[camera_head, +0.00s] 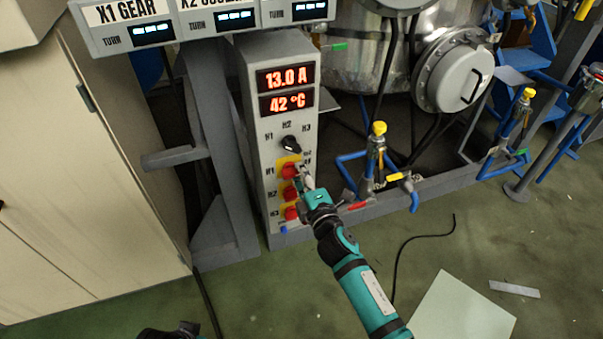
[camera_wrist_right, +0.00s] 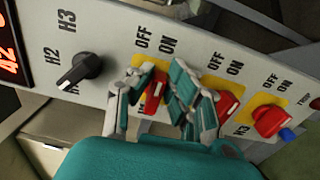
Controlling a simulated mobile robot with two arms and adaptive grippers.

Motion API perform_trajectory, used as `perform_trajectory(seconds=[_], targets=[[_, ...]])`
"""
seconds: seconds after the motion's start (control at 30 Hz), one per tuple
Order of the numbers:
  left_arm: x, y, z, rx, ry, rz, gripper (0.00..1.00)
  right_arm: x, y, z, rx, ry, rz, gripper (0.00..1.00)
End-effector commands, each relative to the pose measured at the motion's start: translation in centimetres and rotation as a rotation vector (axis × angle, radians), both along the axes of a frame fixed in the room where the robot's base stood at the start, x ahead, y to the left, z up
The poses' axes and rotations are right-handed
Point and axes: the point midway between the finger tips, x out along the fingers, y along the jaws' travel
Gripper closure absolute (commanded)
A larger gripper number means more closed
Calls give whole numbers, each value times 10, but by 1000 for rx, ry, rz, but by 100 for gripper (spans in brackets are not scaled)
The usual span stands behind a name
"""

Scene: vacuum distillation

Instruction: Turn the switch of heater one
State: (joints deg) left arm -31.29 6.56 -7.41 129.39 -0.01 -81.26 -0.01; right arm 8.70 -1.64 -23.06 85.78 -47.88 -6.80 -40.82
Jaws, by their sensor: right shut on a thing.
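The heater one switch (camera_head: 288,171) is the top red knob on a yellow plate, labelled H1, on the grey control box. My right gripper (camera_head: 304,178) reaches it from the lower right. In the right wrist view, the red switch (camera_wrist_right: 154,93) sits between the two fingers of the right gripper (camera_wrist_right: 157,97), which are shut on it. OFF and ON labels show above its plate. The fingers hide part of the switch, so I cannot tell its exact setting.
The H2 switch (camera_head: 289,193) and H3 switch (camera_head: 290,213) sit close below. A black selector knob (camera_head: 290,144) is above, under the red displays (camera_head: 286,91) reading 13.0 A and 42 °C. Blue pipes with a yellow-topped valve (camera_head: 378,150) stand to the right.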

Motion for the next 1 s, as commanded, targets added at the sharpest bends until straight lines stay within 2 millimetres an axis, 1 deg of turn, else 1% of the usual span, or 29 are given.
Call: perform_trajectory(seconds=[0.53,0.57,0.7,0.73,1.0], targets=[[0,0,1,0,0,1,62,-1,0,-3,23,12,0,100],[0,0,1,0,0,1,62,-1,0,-3,23,12,0,82],[0,0,1,0,0,1,62,0,0,-2,23,11,0,64],[0,0,1,0,0,1,62,0,0,-2,22,10,0,62],[-1,0,0,1,0,-3,62,-2,-1,-1,22,8,0,62]])
